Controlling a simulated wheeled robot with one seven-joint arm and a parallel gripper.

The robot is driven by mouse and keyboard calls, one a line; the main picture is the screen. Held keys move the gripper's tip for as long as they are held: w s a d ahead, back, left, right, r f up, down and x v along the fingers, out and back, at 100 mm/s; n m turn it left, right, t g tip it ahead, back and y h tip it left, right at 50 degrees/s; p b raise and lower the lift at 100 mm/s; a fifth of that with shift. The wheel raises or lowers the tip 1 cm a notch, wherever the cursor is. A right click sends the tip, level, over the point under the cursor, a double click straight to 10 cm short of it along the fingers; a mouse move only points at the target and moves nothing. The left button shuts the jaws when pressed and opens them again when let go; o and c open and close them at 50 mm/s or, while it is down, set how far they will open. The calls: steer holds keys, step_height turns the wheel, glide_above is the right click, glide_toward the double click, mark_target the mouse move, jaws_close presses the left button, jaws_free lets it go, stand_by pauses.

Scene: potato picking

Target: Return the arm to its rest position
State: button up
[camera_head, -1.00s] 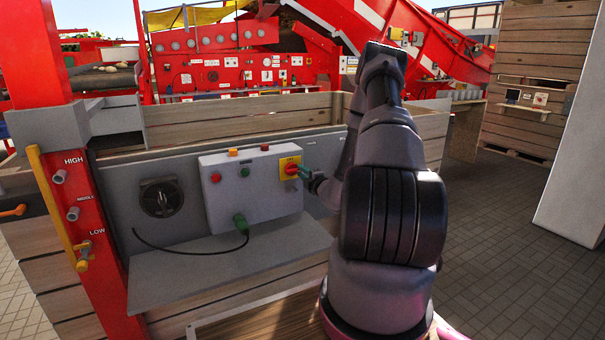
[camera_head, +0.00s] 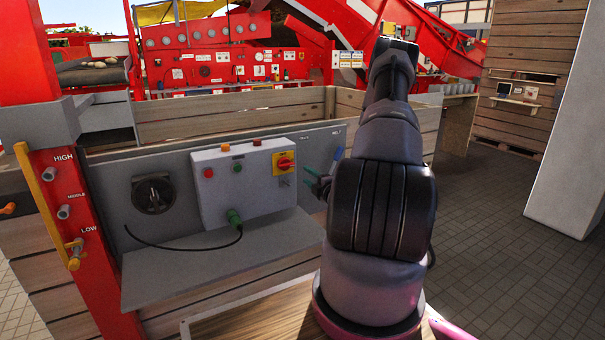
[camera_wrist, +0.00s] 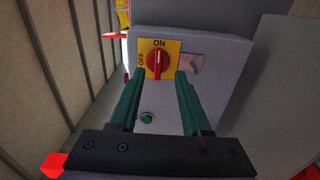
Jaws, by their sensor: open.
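My gripper (camera_head: 319,180) is in front of the right end of the grey control box (camera_head: 245,208), apart from it and empty. In the wrist view my gripper (camera_wrist: 157,80) shows two green fingers spread apart, with the red rotary switch (camera_wrist: 157,62) beyond them. The switch sits on a yellow plate, and its handle points up toward ON. It also shows in the head view (camera_head: 284,162). My arm rises at the right of the head view and hides part of the panel behind it.
A black rotary knob (camera_head: 154,193) is on the grey panel, left of the box. A grey shelf (camera_head: 200,270) juts out below the box. A red post with a yellow lever (camera_head: 45,205) stands at the left. The paved floor (camera_head: 490,240) at the right is clear.

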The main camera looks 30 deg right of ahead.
steer(key=shift+s, duration=0.5)
steer(key=w+a+r+n+y, duration=0.2)
steer(key=a+r+n+y, duration=0.4)
steer(key=a+r+n, duration=0.15)
steer(key=s+a+r+n+g+y, duration=0.45)
steer(key=a+r+n+g, duration=0.2)
steer(key=a+n, duration=0.25)
steer(key=s+a+r+n+g+y, duration=0.3)
steer(key=s+a+r+n+g, duration=0.2)
steer(key=a+r+n, duration=0.4)
steer(key=s+a+r+n+g+h, duration=0.25)
steer(key=s+n+g+h, duration=0.3)
steer(key=s+n, duration=0.75)
steer(key=s+d+r+n+t+h, duration=0.5)
steer(key=d+r+n+t+h, duration=0.1)
steer(key=n, duration=0.5)
step_height(320, 180, up, 2)
steer(key=shift+d+r+h, duration=0.2)
steer(key=shift+d+h, duration=0.1)
steer(key=shift+d, duration=0.15)
